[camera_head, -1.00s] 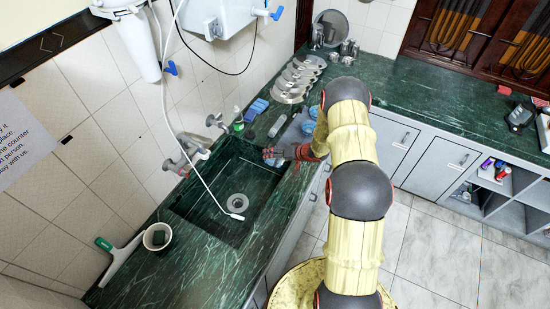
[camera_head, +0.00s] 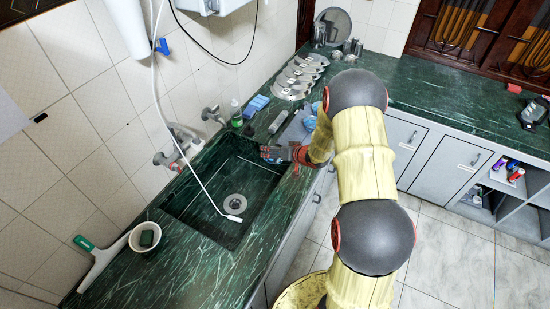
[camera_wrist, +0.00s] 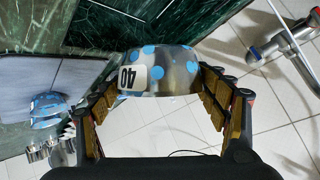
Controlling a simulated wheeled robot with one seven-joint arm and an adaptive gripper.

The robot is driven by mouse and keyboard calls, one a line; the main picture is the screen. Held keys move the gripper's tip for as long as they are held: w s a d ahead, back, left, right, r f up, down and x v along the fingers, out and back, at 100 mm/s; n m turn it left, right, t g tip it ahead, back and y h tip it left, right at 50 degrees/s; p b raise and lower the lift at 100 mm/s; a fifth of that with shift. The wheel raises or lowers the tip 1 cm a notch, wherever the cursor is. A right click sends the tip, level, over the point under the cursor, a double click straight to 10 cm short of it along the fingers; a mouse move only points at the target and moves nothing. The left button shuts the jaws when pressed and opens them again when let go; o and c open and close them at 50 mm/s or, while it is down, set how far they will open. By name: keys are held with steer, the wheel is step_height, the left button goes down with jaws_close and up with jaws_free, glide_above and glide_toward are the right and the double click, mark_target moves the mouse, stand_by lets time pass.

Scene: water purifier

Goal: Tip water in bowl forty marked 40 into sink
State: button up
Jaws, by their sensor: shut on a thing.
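My gripper (camera_wrist: 165,100) is shut on the bowl marked 40 (camera_wrist: 160,75), a greyish bowl with blue dots and a white label.
Another blue-dotted bowl (camera_wrist: 48,104) stands on a grey surface beside the sink. A white hose end (camera_head: 234,218) hangs over the sink near the drain. Taps (camera_head: 176,145) stick out from the wall. A white pot (camera_head: 145,237) stands at the front left.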

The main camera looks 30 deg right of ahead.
steer(key=shift+s+a+r+n+t+h+b, duration=0.15)
steer(key=shift+n+t+h+b, duration=0.3)
steer(key=shift+b, duration=3.1)
steer(key=shift+s+a+f+n+t+h+b, duration=0.15)
steer(key=shift+a+n+t+h+b, duration=0.3)
steer(key=shift+b, duration=3.1)
steer(key=shift+s+a+r+n+t+h+b, duration=0.15)
steer(key=shift+n+t+h+b, duration=0.35)
steer(key=shift+b, duration=3.05)
steer(key=b, duration=0.3)
steer(key=shift+s+r+t, duration=0.1)
steer(key=shift+r+t, duration=0.05)
steer(key=shift+t, duration=0.25)
steer(key=shift+a+r, duration=0.1)
steer(key=shift+r, duration=0.1)
